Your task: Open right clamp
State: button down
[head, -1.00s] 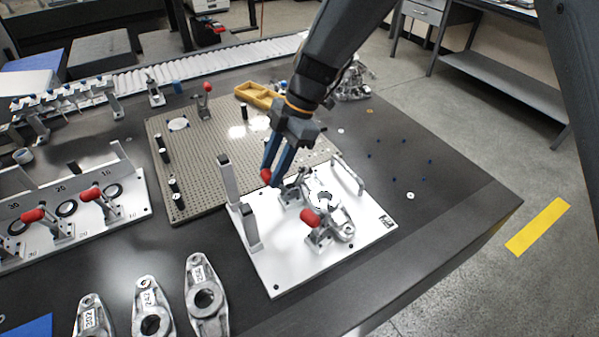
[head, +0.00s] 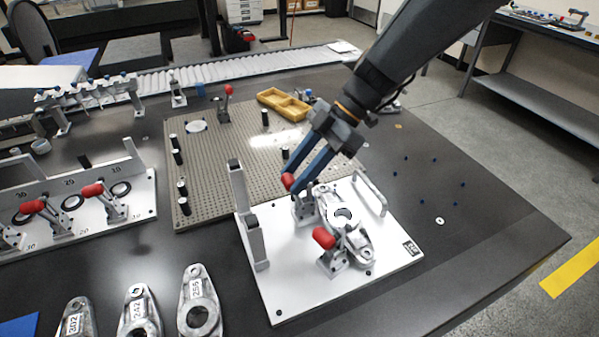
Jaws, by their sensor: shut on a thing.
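The white fixture plate (head: 290,290) carries two toggle clamps and a silver cast bracket (head: 343,216). The far clamp (head: 303,210) stands beside the bracket's far end; its red-tipped handle (head: 288,181) leans up and to the left. My gripper (head: 296,184) has its blue fingers shut on this red tip. The near clamp (head: 333,262) stands at the bracket's near end, with its red-tipped handle (head: 324,238) free. The fingers partly hide the far handle, and I cannot tell whether its arm presses on the bracket.
A grey post bracket (head: 248,220) rises at the plate's left edge and a handle bar (head: 370,192) at its right. A perforated plate (head: 225,150) lies behind. Loose castings (head: 198,302) lie at front left. The table right of the fixture is mostly clear.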

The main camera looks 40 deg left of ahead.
jog(key=c, duration=1.5)
grip_release()
jog(key=shift+w, duration=0.1)
jog(key=shift+b+v, duration=0.75)
jog(key=shift+v, duration=3.15)
